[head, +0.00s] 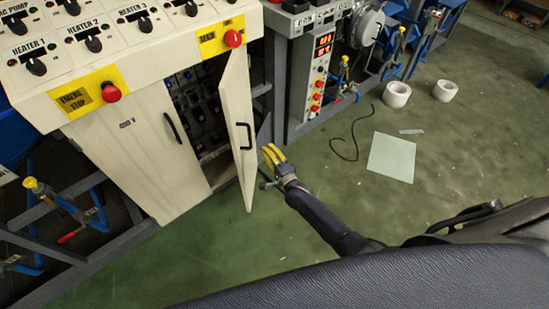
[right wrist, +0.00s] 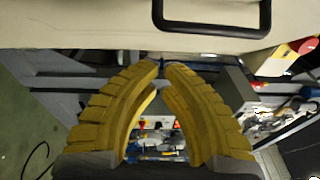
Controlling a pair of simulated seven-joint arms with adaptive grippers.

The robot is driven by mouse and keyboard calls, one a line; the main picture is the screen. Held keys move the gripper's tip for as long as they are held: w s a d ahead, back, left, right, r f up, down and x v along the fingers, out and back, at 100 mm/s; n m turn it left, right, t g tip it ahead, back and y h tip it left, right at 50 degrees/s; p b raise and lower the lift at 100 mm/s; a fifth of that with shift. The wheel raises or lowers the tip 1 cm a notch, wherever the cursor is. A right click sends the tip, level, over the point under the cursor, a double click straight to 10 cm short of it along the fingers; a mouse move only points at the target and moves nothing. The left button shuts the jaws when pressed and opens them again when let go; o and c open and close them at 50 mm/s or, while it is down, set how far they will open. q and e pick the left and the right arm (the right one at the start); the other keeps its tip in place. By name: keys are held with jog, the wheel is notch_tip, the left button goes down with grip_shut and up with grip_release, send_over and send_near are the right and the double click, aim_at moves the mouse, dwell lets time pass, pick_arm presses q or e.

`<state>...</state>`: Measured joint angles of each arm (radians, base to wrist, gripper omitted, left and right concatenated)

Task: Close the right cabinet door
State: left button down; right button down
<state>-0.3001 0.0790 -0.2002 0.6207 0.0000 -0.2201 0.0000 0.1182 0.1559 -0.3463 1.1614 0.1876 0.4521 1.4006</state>
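The right cabinet door (head: 236,125) is a cream panel standing ajar, swung out from the cabinet. Its black handle (head: 245,137) is on the outer face and also shows at the top of the right wrist view (right wrist: 212,34). The left cabinet door (head: 135,150) is closed. My right gripper (head: 270,153) has yellow fingers and is just right of the open door, near its handle side, with a visible gap from the handle. In the right wrist view the fingertips (right wrist: 161,63) nearly meet with nothing between them. My left gripper is not in view.
The control panel (head: 125,40) with knobs and red stop buttons overhangs the cabinet. A metal frame with a display unit (head: 312,75) stands to the right of the door. Dark equipment (head: 195,105) shows inside the cabinet.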

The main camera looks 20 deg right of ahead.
aim_at(251, 141)
jog(key=shift+w+a, duration=0.4)
jog(key=shift+a, duration=0.25)
jog(key=shift+w+a, duration=0.35)
jog(key=shift+a, duration=0.3)
jog(key=shift+a, duration=0.1)
